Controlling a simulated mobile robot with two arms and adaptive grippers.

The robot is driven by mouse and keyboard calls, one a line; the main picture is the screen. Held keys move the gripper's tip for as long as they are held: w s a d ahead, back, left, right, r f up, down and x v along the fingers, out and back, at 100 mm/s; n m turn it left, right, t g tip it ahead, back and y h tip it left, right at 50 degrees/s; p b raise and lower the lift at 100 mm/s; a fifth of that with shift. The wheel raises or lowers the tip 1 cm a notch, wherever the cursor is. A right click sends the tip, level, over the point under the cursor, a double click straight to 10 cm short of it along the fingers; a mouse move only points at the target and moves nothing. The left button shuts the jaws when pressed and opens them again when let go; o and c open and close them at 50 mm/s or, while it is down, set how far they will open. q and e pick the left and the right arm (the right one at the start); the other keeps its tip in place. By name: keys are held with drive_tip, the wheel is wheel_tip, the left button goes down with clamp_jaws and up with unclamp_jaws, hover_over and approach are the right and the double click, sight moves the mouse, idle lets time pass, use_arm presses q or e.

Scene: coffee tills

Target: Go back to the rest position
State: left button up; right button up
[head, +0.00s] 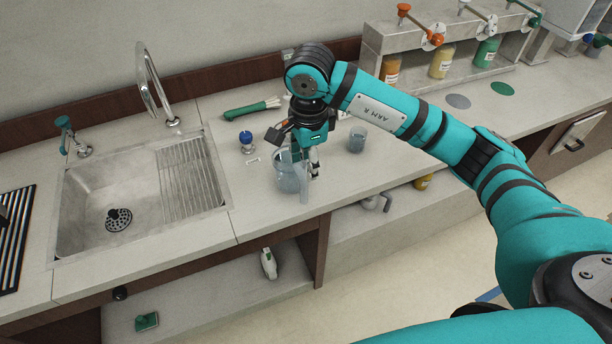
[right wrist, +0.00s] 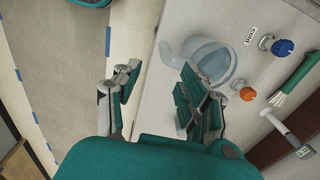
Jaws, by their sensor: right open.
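My right gripper (head: 305,158) is open and points down over the counter, beside and partly in front of a clear pitcher (head: 287,178). In the right wrist view my gripper (right wrist: 158,85) has its fingers spread, with nothing seen held between them. The pitcher (right wrist: 213,58) stands there behind the right-hand finger, which hides part of it. I cannot tell whether that finger touches it. My left gripper is not in view.
A steel sink (head: 100,205) with a tap (head: 150,85) lies left. A rack with bottles (head: 440,62) stands at the back right.

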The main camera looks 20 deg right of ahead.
drive_tip(key=shift+r, duration=0.45)
